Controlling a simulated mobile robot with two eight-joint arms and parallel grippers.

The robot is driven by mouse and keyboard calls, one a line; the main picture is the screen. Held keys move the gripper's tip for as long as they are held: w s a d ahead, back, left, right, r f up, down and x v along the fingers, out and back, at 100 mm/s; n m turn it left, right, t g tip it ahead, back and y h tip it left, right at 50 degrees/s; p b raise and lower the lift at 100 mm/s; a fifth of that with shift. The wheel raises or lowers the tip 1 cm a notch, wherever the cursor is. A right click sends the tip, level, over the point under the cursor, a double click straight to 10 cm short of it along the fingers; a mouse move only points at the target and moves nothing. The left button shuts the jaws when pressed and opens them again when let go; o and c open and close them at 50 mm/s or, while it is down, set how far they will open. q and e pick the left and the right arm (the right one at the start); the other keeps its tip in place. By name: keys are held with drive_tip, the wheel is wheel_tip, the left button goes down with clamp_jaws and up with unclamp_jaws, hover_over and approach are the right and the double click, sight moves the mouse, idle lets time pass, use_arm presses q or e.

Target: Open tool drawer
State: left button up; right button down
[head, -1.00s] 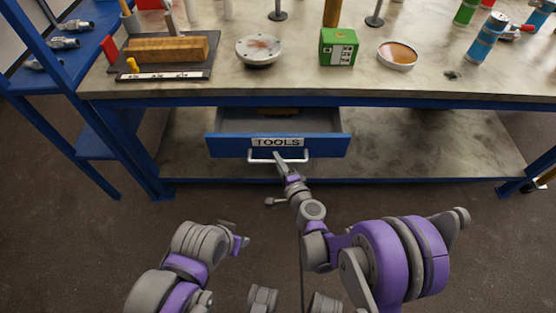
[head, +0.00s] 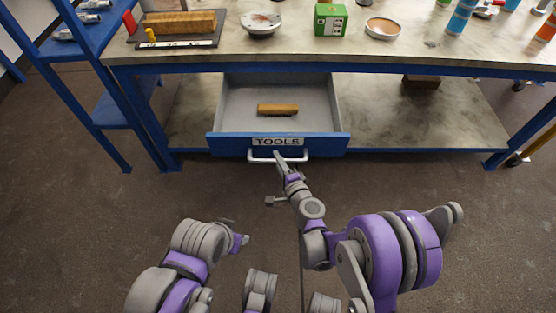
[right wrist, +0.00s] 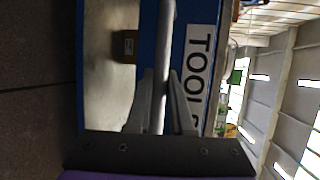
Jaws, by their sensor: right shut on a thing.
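The blue tool drawer (head: 230,145), labelled TOOLS, is pulled well out from under the workbench, and its grey inside shows. A wooden-brown block (head: 277,109) lies inside it. My right gripper (head: 279,158) is shut on the drawer's pale bar handle (head: 262,156). In the right wrist view the two fingers (right wrist: 161,88) lie either side of the handle bar (right wrist: 166,40), beside the TOOLS label (right wrist: 198,70). My left gripper (head: 240,240) is low at the left, away from the drawer; its finger opening is too small to judge.
The workbench (head: 420,52) carries a green box (head: 330,19), a round flange (head: 260,23), a dish (head: 382,27) and a board with wooden blocks (head: 178,25). A blue shelf rack (head: 112,110) stands close at the left. The floor before the drawer is clear apart from my arms.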

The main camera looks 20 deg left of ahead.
drive_tip(key=c, duration=0.8)
unclamp_jaws()
drive_tip(key=p+v, duration=0.1)
drive_tip(key=v, duration=1)
drive_tip(key=shift+w+r, duration=0.1)
